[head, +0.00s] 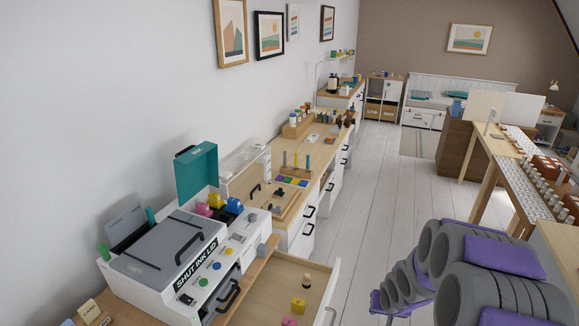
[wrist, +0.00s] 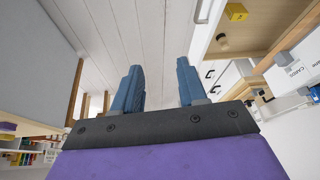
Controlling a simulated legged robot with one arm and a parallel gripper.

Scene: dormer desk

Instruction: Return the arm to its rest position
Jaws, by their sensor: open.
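My gripper (wrist: 157,85) shows in the wrist view with its two blue fingers apart and nothing between them. It is over the white plank floor (wrist: 150,30), clear of the furniture. In the head view my grey and purple arm fills the lower right, folded in close, and the fingertips are not clearly visible there.
A white machine labelled "SHUT INK LID" (head: 165,255) stands at the lower left. Beside it an open drawer (head: 262,275) holds a yellow block (head: 298,305). A long wooden desk (head: 320,150) runs along the wall. A table with rows of white pieces (head: 530,170) stands at right. The floor between (head: 370,200) is free.

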